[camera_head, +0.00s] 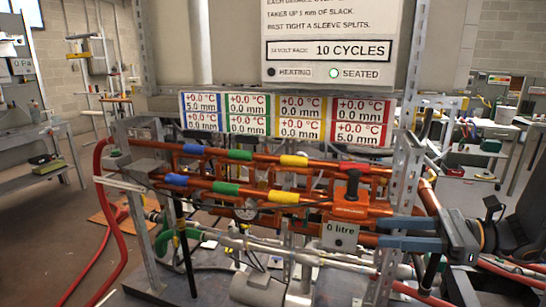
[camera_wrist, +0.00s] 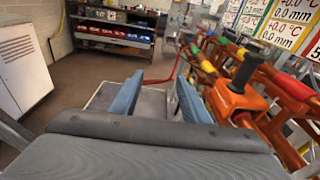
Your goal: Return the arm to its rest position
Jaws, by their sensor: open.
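My gripper (camera_head: 379,233) is at the right of the head view, pointing left, with two blue fingers apart. It also shows in the wrist view (camera_wrist: 158,76), where nothing is held between the fingers. In the head view it overlaps the right end of the orange pipe rack, just below and right of an orange valve body with a black handle (camera_head: 352,186). In the wrist view that valve (camera_wrist: 238,92) stands to the right of the fingers, apart from them. My dark wrist and arm fill the right edge of the head view.
Orange pipes with blue, green, yellow and red sleeves (camera_head: 238,188) cross a metal frame (camera_head: 405,170). A readout panel (camera_head: 302,117) hangs above; a "0 litre" box (camera_head: 340,236) sits below. A red hose (camera_head: 105,225) curves at left. The wrist view shows a white cabinet (camera_wrist: 22,70) and open floor.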

